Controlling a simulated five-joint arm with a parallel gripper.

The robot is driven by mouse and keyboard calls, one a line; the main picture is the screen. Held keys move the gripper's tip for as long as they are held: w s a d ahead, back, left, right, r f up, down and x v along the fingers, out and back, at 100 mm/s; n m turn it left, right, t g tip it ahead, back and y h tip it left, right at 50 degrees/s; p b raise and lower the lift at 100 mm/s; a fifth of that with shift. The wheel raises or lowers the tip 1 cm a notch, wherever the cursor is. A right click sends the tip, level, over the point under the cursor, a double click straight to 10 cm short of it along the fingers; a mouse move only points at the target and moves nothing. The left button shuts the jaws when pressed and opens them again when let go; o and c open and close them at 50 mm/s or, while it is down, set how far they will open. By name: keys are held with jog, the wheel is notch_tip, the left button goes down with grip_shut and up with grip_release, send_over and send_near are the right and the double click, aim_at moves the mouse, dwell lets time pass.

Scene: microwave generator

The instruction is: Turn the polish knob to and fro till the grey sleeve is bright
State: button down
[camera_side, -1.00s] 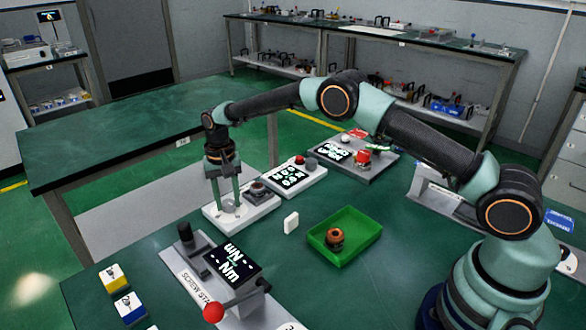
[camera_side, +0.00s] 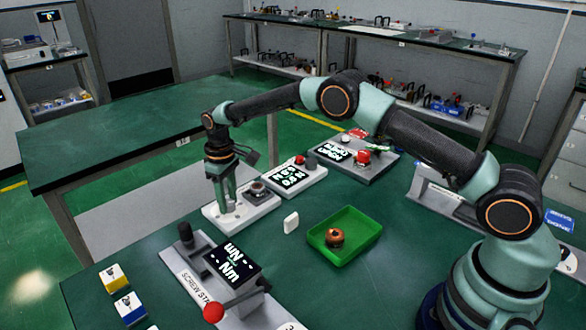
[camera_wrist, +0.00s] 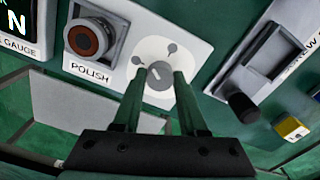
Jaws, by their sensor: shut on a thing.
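The polish knob (camera_wrist: 159,88) is a small grey knob on a round white dial, beside the label POLISH. My gripper (camera_wrist: 163,76) is shut on this knob, one finger on each side; in the side view my gripper (camera_side: 226,209) points straight down at the white station. Next to the knob, a dark round part with a reddish-brown middle sits in a grey holder (camera_wrist: 103,20). This seems to be the sleeve (camera_wrist: 88,38); it also shows in the side view (camera_side: 258,188). It looks dull, but its finish is hard to judge.
A gauge station (camera_side: 290,177) with a lit display stands behind the polish station. A green tray (camera_side: 368,228) holds a copper-brown part (camera_side: 334,237). A white block (camera_side: 291,222) stands between. The screw station (camera_side: 235,262) with a red-knobbed lever is in front.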

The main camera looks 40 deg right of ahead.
aim_at(228, 202)
jog(key=shift+n, duration=0.9)
jog(key=shift+c, duration=2.2)
grip_release()
jog(key=shift+r, duration=0.1)
notch_tip(228, 202, up, 12)
